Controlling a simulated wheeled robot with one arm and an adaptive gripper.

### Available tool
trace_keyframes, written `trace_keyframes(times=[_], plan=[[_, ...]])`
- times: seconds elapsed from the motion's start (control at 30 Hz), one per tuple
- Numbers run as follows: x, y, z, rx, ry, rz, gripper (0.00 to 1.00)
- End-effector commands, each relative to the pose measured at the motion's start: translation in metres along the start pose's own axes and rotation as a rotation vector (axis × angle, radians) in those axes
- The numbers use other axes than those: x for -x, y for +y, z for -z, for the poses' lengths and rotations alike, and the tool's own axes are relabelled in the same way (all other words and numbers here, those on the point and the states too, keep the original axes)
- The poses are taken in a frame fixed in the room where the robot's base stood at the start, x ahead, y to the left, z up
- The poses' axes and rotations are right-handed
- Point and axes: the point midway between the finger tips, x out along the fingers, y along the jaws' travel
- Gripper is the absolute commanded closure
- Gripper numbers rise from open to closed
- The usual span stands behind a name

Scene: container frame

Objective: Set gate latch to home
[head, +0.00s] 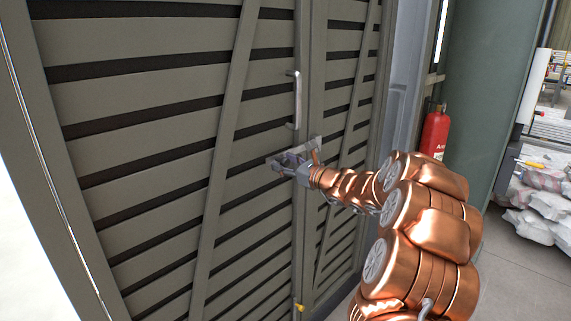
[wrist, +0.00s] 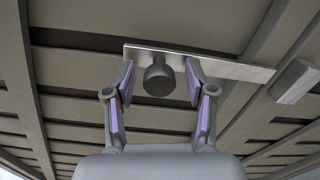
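The gate latch is a flat metal bar (wrist: 228,68) with a dark round knob (wrist: 160,80), lying across the slatted gate in the wrist view. The bar runs right toward a pale block (wrist: 296,82) on the neighbouring upright; I cannot tell whether it enters it. My gripper (wrist: 159,88) has one finger on each side of the knob, with a small gap visible on both sides. In the head view, my gripper (head: 285,161) is at the latch, just below the vertical handle (head: 295,100), and hides most of the knob.
The grey slatted gate (head: 140,85) fills the left and middle, with a seam beside the handle. A small yellow item (head: 299,308) is low at the seam. A red fire extinguisher (head: 434,132) hangs at right, before a green column (head: 490,100). White sacks (head: 540,200) lie farther right.

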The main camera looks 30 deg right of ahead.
Motion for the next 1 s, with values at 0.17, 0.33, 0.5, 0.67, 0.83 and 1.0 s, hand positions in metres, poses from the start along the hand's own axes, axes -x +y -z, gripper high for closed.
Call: trace_keyframes(times=[0.17,0.33,0.5,0.67,0.83,1.0], plan=[[-0.0001,0.0003,0.0001,0.0,0.0,-0.001,0.66],[0.0,0.0003,0.0,0.0,0.0,-0.001,0.84],[-0.0001,0.0004,0.0002,0.0,0.0,-0.001,1.0],[-0.0001,0.0004,0.0002,0.0,0.0,-0.001,1.0],[-0.0001,0.0005,0.0001,0.0,0.0,-0.001,1.0],[-0.0051,0.0026,-0.0035,-0.001,-0.006,-0.013,1.0]])
